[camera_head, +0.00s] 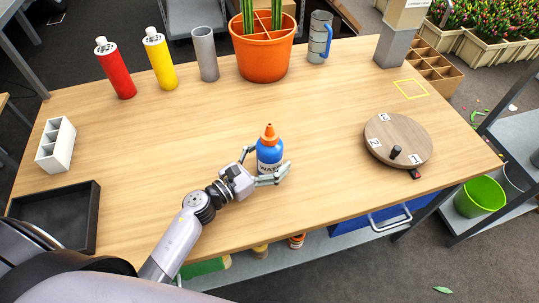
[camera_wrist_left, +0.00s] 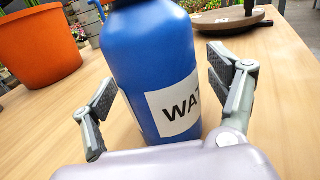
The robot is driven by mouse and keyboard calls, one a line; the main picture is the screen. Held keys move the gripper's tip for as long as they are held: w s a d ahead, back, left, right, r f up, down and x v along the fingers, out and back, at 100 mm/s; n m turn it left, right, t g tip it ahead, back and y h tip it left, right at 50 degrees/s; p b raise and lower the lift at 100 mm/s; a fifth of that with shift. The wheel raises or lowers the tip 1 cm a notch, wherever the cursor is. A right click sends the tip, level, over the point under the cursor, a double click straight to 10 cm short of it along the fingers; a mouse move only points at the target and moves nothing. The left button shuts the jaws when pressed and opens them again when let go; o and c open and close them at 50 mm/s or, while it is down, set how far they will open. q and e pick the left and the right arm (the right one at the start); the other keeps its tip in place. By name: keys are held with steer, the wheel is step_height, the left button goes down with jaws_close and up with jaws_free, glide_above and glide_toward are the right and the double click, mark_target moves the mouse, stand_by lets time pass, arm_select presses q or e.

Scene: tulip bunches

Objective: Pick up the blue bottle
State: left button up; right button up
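The blue bottle (camera_head: 269,152) has an orange nozzle cap and a white label with black letters. It stands upright on the wooden table (camera_head: 210,130), near the middle of the front half. My left gripper (camera_head: 265,166) is open around it, one finger on each side. In the left wrist view the bottle (camera_wrist_left: 160,65) fills the space between the fingers (camera_wrist_left: 162,80), with narrow gaps seeming to show at both pads. Its cap is cut off there. My right gripper is not in view.
A round wooden turntable (camera_head: 390,130) stands to the right. An orange pot (camera_head: 264,60), grey cylinder (camera_head: 205,55), yellow bottle (camera_head: 160,60) and red bottle (camera_head: 115,70) line the back. A black tray (camera_head: 90,222) and white holder (camera_head: 56,145) are left. The table around the bottle is clear.

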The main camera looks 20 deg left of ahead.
mark_target(267, 131)
arm_select(q)
steer(key=c, duration=1.5)
steer(key=shift+r, duration=0.2)
step_height(267, 131, up, 11)
steer(key=p, duration=0.5)
steer(key=shift+f, duration=0.2)
step_height(267, 131, up, 9)
steer(key=p, duration=0.7)
steer(key=shift+r+p, duration=0.1)
steer(key=shift+p, duration=0.3)
